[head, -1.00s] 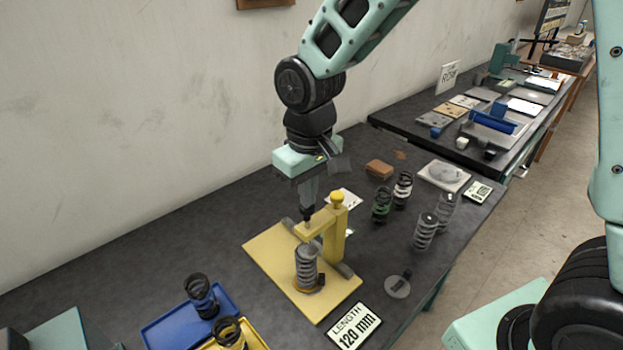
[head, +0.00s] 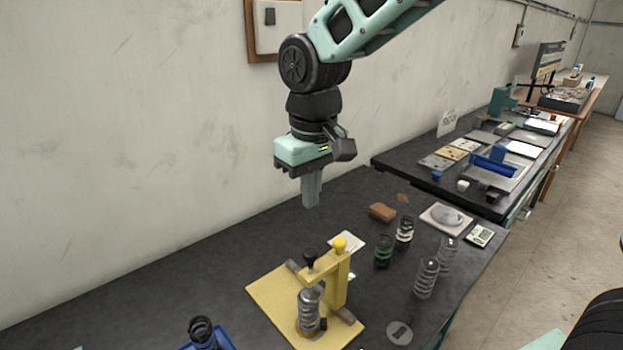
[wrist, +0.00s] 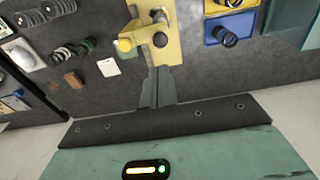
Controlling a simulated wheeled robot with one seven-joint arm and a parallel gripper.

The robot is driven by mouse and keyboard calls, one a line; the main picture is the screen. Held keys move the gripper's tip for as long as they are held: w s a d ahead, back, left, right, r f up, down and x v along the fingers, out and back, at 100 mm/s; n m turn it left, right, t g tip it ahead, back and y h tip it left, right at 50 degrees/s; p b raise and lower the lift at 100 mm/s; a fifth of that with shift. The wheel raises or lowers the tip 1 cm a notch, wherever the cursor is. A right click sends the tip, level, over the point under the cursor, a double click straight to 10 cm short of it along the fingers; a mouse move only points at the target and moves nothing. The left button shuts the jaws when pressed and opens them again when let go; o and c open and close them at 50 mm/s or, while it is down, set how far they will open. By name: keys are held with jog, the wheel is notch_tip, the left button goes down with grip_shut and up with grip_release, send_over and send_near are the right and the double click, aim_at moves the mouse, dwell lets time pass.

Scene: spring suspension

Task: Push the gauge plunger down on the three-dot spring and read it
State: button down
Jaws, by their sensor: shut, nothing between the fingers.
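The yellow gauge (head: 338,288) stands on its yellow base plate on the dark bench. A grey coil spring (head: 309,303) stands upright in it under the arm. I cannot make out dots on it. The plunger's black knob (head: 310,257) stands above the gauge arm, and also shows in the wrist view (wrist: 160,40). My gripper (head: 311,203) is shut and empty, pointing down, above the knob and apart from it. In the wrist view my gripper (wrist: 158,70) shows close to the yellow arm. No length reading is in view.
Several loose springs (head: 427,278) stand right of the gauge. A yellow knob (head: 340,243) tops the gauge post. A brown block (head: 382,212) and a white card lie behind. A blue tray (head: 222,338) with a black spring is at front left. The back left bench is clear.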

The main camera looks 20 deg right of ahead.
jog(key=shift+r, duration=1.65)
jog(key=s+a+f+n+b, duration=0.1)
jog(key=s+f+b, duration=0.2)
jog(key=s+f, duration=0.4)
jog(key=s+f+n+b, duration=0.2)
jog(key=s+f, duration=0.6)
jog(key=s, duration=0.6)
jog(key=shift+s+a+f+g+b, duration=0.25)
jog(key=shift+s+a+g+b, duration=0.1)
jog(key=shift+b, duration=0.45)
